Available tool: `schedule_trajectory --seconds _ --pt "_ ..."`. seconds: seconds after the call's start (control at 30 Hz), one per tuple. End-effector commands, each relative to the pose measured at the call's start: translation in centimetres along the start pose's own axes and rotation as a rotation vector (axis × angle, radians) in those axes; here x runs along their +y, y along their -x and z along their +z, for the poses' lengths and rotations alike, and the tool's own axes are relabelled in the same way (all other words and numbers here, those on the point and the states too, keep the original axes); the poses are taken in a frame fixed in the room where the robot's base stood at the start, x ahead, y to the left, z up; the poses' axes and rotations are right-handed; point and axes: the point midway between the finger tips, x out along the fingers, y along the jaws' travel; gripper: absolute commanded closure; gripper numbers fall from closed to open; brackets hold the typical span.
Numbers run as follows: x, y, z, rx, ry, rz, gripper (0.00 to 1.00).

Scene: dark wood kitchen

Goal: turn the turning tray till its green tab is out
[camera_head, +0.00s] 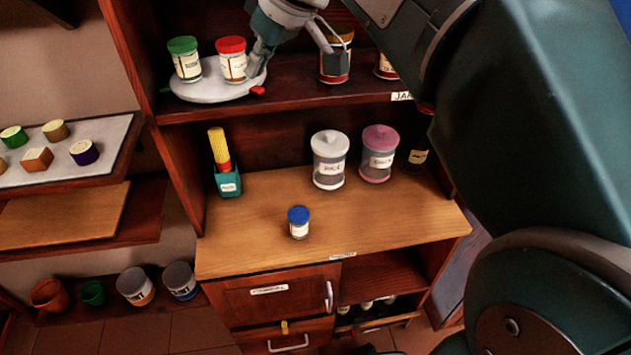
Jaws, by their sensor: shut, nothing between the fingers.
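The turning tray (203,91) is a white round disc on the upper shelf of the wooden cabinet. A jar with a green lid (185,60) and a jar with a red lid (232,60) stand on it. A red tab (258,91) sticks out at its front right rim. My gripper (256,68) reaches down at the tray's right side, beside the red-lidded jar, and is shut and empty. Whether its fingertips touch the tray or the jar I cannot tell. My gripper and wrist hide part of the tray's right side.
Jars (336,62) stand right of the tray on the same shelf. On the counter (250,225) below are a blue-lidded jar (298,222), a white canister (329,160), a pink canister (378,153) and a teal holder (228,183). My arm fills the right side.

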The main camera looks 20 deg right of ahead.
Motion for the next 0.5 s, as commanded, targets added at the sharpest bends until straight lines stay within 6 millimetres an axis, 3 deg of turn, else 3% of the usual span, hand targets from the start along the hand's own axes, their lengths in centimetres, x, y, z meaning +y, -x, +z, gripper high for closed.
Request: schedule_trajectory --seconds 0.5 --pt "-2.1 -2.2 8.3 -0.045 -0.218 0.136 1.00"
